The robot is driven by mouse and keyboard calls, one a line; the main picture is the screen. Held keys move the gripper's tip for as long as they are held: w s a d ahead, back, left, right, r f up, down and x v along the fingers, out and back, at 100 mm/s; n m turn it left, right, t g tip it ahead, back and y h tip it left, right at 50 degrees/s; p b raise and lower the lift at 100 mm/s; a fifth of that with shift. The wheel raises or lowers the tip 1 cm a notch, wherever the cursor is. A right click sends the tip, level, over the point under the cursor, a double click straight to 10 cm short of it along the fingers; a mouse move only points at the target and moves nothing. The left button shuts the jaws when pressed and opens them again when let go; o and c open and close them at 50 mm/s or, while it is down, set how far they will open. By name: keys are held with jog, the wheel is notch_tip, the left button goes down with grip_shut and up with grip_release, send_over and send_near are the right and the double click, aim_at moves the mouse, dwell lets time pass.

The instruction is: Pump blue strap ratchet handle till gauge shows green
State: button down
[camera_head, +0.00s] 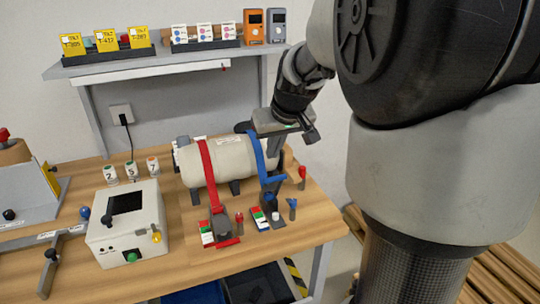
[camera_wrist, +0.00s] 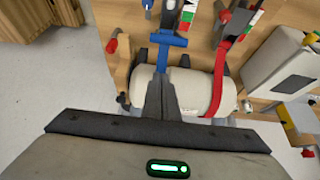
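A pale tank (camera_head: 222,160) lies on its side on the bench, with a red strap and a blue strap (camera_head: 256,146) across it. The blue ratchet handle (camera_head: 272,180) sticks out at the tank's front, above a dark ratchet body. It also shows as a blue T-shape in the wrist view (camera_wrist: 168,40). A small red, white and green gauge (camera_head: 260,217) is beside its base; its reading is too small to tell. My gripper (camera_wrist: 161,76) is over the tank, its dark fingers close together, with nothing visible held. The handle shows beyond the fingertips, apart from them.
The red strap's ratchet (camera_head: 222,222) and its gauge (camera_head: 207,234) are just left. Small red and blue knobs stand around them. A white box (camera_head: 126,225) with a screen is further left. A shelf (camera_head: 150,66) with tags and meters is behind.

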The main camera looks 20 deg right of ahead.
jog(key=s+r+g+p, duration=0.1)
jog(key=s+r+p, duration=0.3)
jog(key=r, duration=0.5)
jog(key=f, duration=0.4)
jog(key=w+f, duration=0.1)
jog(key=f, duration=0.7)
jog(key=shift+w+a, duration=0.3)
jog(key=shift+w, duration=0.05)
jog(key=shift+f+b, duration=0.25)
jog(key=shift+b, duration=0.05)
